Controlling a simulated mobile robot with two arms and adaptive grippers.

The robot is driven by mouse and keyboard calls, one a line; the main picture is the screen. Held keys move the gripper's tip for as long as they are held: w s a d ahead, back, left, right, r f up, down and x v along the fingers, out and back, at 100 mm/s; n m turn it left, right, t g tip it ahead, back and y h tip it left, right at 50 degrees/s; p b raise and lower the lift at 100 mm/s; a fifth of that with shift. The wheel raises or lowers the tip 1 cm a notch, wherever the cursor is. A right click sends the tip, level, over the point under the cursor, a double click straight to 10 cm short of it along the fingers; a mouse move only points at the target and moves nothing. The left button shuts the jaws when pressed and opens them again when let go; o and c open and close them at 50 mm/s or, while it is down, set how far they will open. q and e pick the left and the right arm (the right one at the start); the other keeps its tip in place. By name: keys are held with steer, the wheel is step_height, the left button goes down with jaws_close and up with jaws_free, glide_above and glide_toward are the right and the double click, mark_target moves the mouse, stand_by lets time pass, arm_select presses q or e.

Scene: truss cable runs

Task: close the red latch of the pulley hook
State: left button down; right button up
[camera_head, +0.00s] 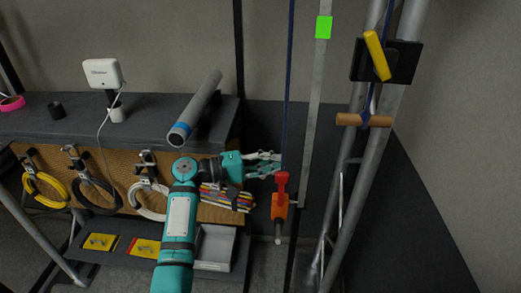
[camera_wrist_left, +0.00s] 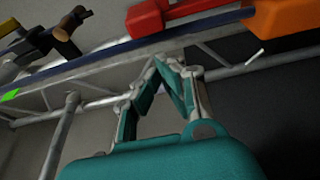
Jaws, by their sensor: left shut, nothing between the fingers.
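The pulley hook has an orange body (camera_head: 280,207) and hangs low at the blue rope, beside the grey truss. Its red latch (camera_head: 281,183) stands up above the orange body; I cannot tell whether it is fully open. My left gripper (camera_head: 278,164) is just above and left of the latch, its fingers pointing right, shut and empty. In the left wrist view the fingertips (camera_wrist_left: 172,64) meet below the red latch (camera_wrist_left: 178,13), with a gap between them. The orange body (camera_wrist_left: 288,15) is at the top right there. My right gripper is not in view.
A blue rope (camera_head: 289,75) and a flat grey strip with a green square (camera_head: 324,27) run down near the hook. Truss tubes (camera_head: 352,190) stand to the right. A bench (camera_head: 145,112) with a grey pipe (camera_head: 196,106) stands left. A wooden handle (camera_head: 363,120) sits on the truss.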

arm_select(q)
steer(key=shift+s+a+r+p, duration=0.15)
steer(key=shift+s+p, duration=0.2)
steer(key=shift+s, duration=0.85)
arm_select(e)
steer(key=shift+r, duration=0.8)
arm_select(q)
steer(key=shift+w, duration=0.1)
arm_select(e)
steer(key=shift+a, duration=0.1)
